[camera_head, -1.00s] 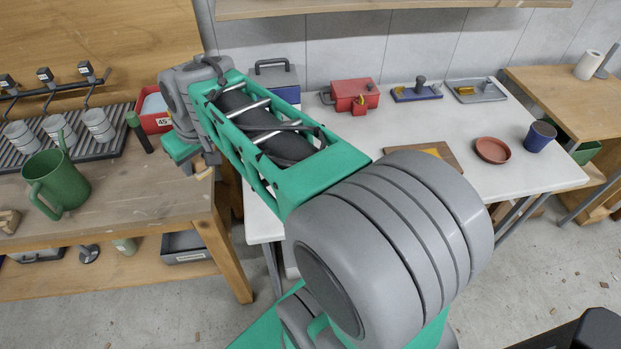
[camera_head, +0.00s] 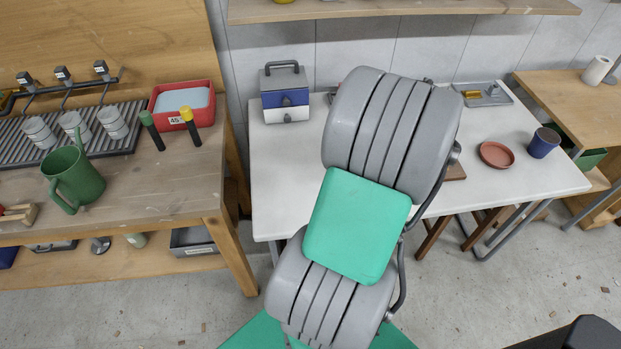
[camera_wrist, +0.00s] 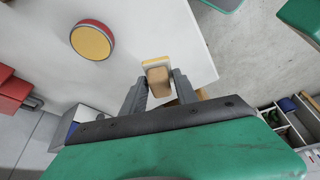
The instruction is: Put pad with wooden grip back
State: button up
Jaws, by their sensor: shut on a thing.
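My gripper (camera_wrist: 159,86) shows in the wrist view, shut on the brown wooden grip of the pad (camera_wrist: 155,61). A pale and yellow edge of the pad shows just beyond the grip. The held pad appears over the white table near its edge; I cannot tell whether it touches the table. In the head view my own arm links hide the gripper and the pad.
The white table (camera_head: 285,180) bears a blue-and-white box (camera_head: 285,95), a terracotta dish (camera_head: 496,155), a blue cup (camera_head: 543,142) and a grey tray (camera_head: 483,94). A red-rimmed yellow disc (camera_wrist: 92,40) lies left of my gripper. A green jug (camera_head: 76,181) stands on the left bench.

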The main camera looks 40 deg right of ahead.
jog(key=w+a+f, duration=0.1)
jog(key=w+f, duration=0.2)
jog(key=w, duration=0.2)
jog(key=p, duration=0.1)
send_over(306, 185)
jog(key=s, duration=0.1)
jog(key=f, duration=0.4)
jog(key=shift+s+d+f, duration=0.15)
jog(key=shift+d+f, duration=0.2)
jog(key=shift+f, duration=0.05)
notch_tip(306, 185, down, 3)
jog(key=shift+d+r+p, duration=0.1)
jog(key=shift+r+p, duration=0.05)
jog(key=shift+p, duration=0.45)
jog(key=shift+f, duration=0.35)
jog(key=o, duration=1.2)
jog(key=shift+r, duration=0.1)
